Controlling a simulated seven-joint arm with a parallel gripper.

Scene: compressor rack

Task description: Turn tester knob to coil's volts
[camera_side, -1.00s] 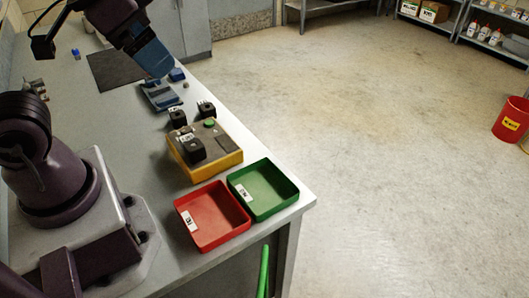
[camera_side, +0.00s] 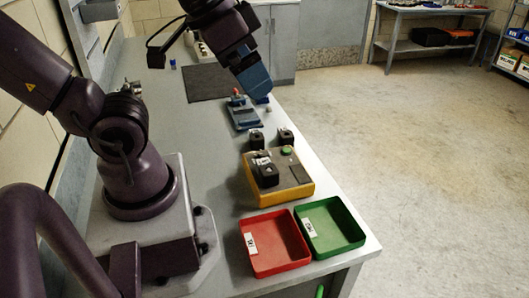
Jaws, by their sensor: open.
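The tester (camera_side: 279,197) is a yellow box with a dark grey top on the bench. A green round button (camera_side: 287,150) is at its back edge, and a black coil with a white label (camera_side: 266,174) sits on its top left. I cannot make out the knob or its setting. Two more black coils, one on the left (camera_side: 257,141) and one on the right (camera_side: 286,136), stand just behind the tester. My gripper (camera_side: 260,92), with blue fingers, is above the bench behind the tester, near a blue fixture (camera_side: 244,117). It is open and apart from the tester; the fingertip gap is hard to see.
A red tray (camera_side: 276,268) and a green tray (camera_side: 335,243), both labelled and empty, are in front of the tester near the bench corner. A dark mat (camera_side: 203,87) lies farther back. The bench's right edge is close.

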